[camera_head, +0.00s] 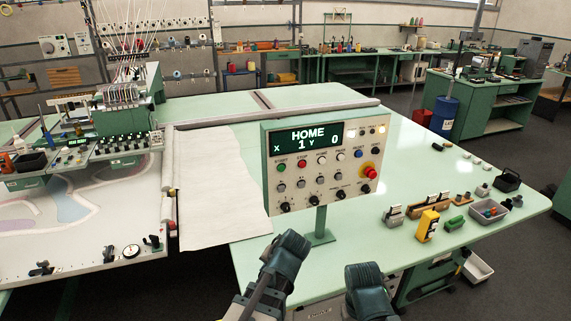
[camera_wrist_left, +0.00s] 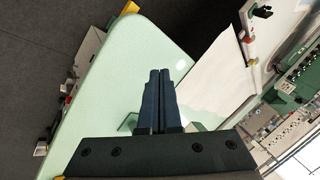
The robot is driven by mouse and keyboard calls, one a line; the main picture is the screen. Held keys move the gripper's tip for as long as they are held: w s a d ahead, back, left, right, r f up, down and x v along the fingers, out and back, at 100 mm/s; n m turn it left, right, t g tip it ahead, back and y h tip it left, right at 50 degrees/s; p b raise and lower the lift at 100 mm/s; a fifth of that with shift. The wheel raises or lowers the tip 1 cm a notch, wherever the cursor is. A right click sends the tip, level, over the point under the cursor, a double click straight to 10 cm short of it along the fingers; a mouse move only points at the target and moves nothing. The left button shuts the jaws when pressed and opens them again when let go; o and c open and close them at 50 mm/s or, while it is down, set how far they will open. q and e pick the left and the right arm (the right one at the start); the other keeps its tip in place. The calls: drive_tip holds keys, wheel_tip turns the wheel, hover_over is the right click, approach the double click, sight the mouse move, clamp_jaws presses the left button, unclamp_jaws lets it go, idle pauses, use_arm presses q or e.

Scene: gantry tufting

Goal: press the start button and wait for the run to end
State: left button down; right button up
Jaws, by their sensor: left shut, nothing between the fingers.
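The control panel (camera_head: 318,150) stands on a post on the pale green table. Its screen (camera_head: 306,139) reads HOME, X 1, Y 0. The green start button (camera_head: 281,168) is at the left end of the upper button row, with a red stop button (camera_head: 302,164) to its right. My left gripper (camera_head: 293,243) is below the panel, apart from the start button. Its fingers (camera_wrist_left: 161,90) are together and empty in the left wrist view. My right gripper (camera_head: 366,275) is low in the head view, below the panel's right part; its jaw opening cannot be made out.
A red emergency knob (camera_head: 370,173) is on the panel's right side. The tufting gantry (camera_head: 120,110) stands over the cloth bed at left. White cloth (camera_head: 215,195) lies left of the panel. A yellow device (camera_head: 427,226) and small bins stand on the table at right.

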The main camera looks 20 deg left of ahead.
sight(282, 169)
use_arm(q)
drive_tip(key=w+d+r+m+t+y, duration=0.1)
drive_tip(key=w+d+r+m+t, duration=0.1)
drive_tip(key=r, duration=0.4)
drive_tip(key=w+d+r+m+t+y, duration=0.2)
drive_tip(key=w+r+m+t, duration=0.2)
drive_tip(key=w+r+t, duration=0.1)
drive_tip(key=w+d+r+m+t+y, duration=0.1)
drive_tip(key=w+d+r+m+t, duration=0.2)
drive_tip(key=r, duration=0.4)
drive_tip(key=shift+w+r+t+y, duration=0.15)
drive_tip(key=shift+w+t+y, duration=0.25)
drive_tip(key=shift+w, duration=0.85)
drive_tip(key=x, duration=1.4)
drive_tip(key=shift+d, duration=0.1)
